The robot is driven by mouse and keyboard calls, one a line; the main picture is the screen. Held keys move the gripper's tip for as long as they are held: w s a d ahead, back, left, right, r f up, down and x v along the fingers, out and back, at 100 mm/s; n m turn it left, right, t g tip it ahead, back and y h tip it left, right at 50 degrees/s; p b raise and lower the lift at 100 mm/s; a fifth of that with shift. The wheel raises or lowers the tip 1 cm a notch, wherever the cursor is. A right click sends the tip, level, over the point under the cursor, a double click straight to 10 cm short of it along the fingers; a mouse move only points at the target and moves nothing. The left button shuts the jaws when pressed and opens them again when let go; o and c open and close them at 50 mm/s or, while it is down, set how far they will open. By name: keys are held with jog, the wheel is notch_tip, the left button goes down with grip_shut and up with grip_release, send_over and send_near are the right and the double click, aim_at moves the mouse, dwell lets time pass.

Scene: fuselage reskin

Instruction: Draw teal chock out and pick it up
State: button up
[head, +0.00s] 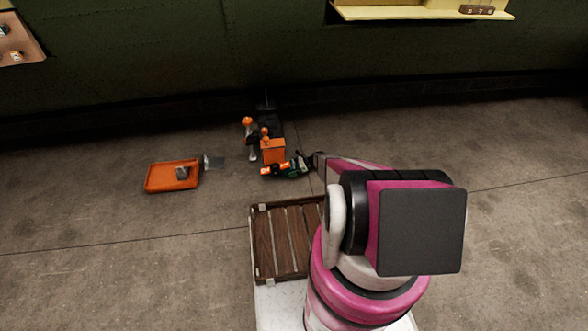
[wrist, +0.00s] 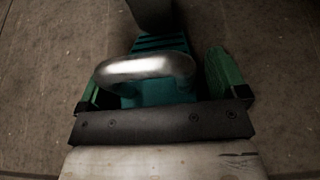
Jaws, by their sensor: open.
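The teal chock (wrist: 157,90) lies in the middle of the wrist view, with ridges on its far part. A rounded metal handle (wrist: 145,66) arches over it. My gripper (wrist: 158,72) is open, its green fingers to the left and right of the handle and chock. I cannot tell whether either finger touches them. In the head view my gripper (head: 300,166) is low near the floor, beside the orange equipment. The chock is too small and covered to make out clearly there.
An orange block (head: 273,150) and other orange and black parts stand close to my gripper. An orange tray (head: 172,178) lies on the floor to the left. A slatted wooden tray (head: 258,240) is close in front. The dark green wall is behind; floor on the right is clear.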

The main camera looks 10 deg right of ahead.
jog(key=c, duration=1.2)
